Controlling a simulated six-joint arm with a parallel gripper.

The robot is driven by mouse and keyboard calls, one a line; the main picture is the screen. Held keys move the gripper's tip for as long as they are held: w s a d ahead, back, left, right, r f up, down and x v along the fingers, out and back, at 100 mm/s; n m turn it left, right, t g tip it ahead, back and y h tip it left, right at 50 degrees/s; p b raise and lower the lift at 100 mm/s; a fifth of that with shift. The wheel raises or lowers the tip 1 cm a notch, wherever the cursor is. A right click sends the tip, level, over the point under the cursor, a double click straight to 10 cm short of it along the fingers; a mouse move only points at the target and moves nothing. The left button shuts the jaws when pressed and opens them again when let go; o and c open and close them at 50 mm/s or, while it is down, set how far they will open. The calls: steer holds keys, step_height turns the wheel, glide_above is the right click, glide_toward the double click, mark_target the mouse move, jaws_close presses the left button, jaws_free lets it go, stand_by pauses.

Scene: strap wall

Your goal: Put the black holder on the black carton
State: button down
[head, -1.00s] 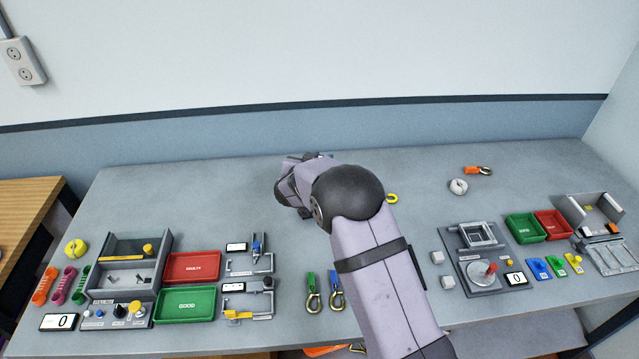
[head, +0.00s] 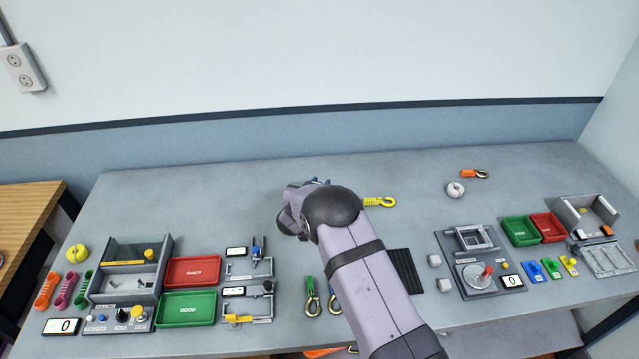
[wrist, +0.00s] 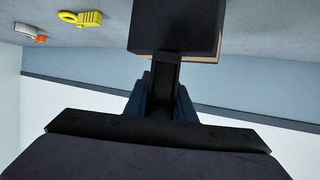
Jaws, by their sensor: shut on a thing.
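In the wrist view, my gripper (wrist: 164,92) has its dark blue fingers closed on a narrow dark piece, apparently the black holder (wrist: 166,77). Just beyond the fingertips is a black block with a tan edge, apparently the black carton (wrist: 175,25). The dark piece meets the block in the picture; I cannot tell whether they touch or are apart. In the head view my arm's end is over the back middle of the bench and hides both things. Only a bit of blue finger shows there.
A yellow hook clip (head: 380,202) lies right of my wrist, with a white ring (head: 455,190) and an orange clip (head: 474,174) farther right. A black ribbed mat (head: 405,270) lies beside my forearm. Trays and fixtures line the front. The back left of the bench (head: 190,195) is clear.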

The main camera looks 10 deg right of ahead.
steer(key=shift+f, duration=0.15)
steer(key=c, duration=1.5)
jaws_free()
steer(key=shift+r, duration=0.2)
steer(key=b+v, duration=0.3)
steer(key=v, duration=0.9)
steer(key=shift+a, duration=0.1)
